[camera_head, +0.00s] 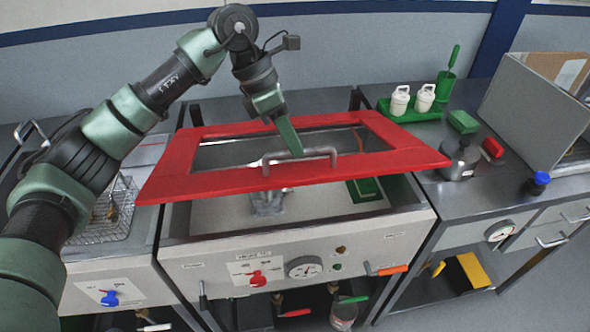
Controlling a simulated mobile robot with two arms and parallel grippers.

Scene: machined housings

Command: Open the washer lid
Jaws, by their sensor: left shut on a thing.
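The washer lid (225,180) is a red frame with a clear window, tilted up with its front edge raised above the washer (330,230). A metal bar handle (318,151) runs along the front of the lid. My left gripper (291,160) comes from above, and its green fingers are shut on the lid handle. Inside the open front gap, a grey metal part (268,203) and a green piece (364,190) show in the pale basin. My right gripper is not in view.
On the right bench are a green tray (408,110) with white bottles, a metal pot (459,162), a blue-capped bottle (536,184) and a large grey box (525,110). The washer's front panel carries knobs and a gauge (305,268).

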